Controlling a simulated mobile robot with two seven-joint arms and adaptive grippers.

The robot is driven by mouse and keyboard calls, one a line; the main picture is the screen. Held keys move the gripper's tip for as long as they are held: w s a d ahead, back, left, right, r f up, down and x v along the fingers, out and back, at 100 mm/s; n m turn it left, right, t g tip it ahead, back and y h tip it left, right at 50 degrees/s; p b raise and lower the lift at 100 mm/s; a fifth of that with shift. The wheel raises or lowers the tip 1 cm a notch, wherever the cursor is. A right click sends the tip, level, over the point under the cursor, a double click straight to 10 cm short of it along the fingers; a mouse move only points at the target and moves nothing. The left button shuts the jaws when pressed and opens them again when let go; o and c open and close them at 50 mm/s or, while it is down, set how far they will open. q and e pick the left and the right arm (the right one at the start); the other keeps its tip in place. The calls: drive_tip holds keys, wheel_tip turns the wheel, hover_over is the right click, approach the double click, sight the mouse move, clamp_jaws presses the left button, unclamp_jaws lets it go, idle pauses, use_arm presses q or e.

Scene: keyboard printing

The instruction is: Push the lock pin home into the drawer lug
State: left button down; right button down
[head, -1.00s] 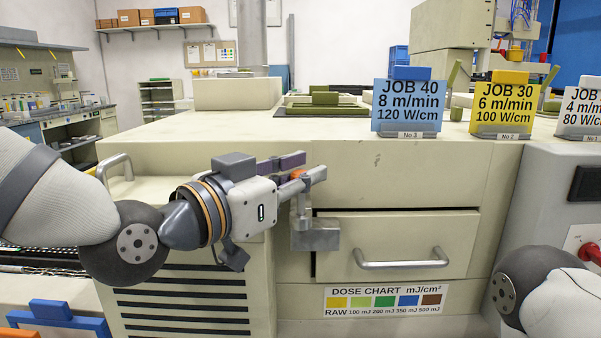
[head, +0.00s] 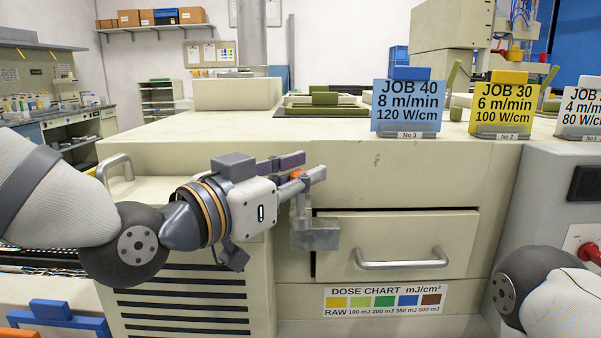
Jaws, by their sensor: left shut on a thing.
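My left gripper (head: 302,170) is at the upper left corner of the drawer (head: 400,247), its fingers pointing right. It is shut on the lock pin, whose orange-red top (head: 298,174) shows between the fingers. The pin's grey shank (head: 301,205) hangs upright below the fingers, over the grey drawer lug (head: 315,237). The shank meets the lug's upper part; how deep it sits is hidden. The drawer front has a grey bar handle (head: 400,260), and a dark gap shows along its top and left edges. My right gripper is out of view.
A dose chart label (head: 382,300) is below the drawer. Blue, yellow and white job cards, the blue one (head: 407,105) nearest, stand on the machine top. A grey cabinet with a red knob (head: 590,254) is at the right. The space before the drawer is clear.

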use_arm(q)
drive_tip(key=shift+f, duration=1.1)
drive_tip(key=shift+w+r, duration=0.1)
drive_tip(key=shift+r, duration=1.45)
drive_tip(key=shift+r, duration=0.25)
drive_tip(key=shift+r, duration=0.2)
drive_tip(key=shift+f, duration=1.1)
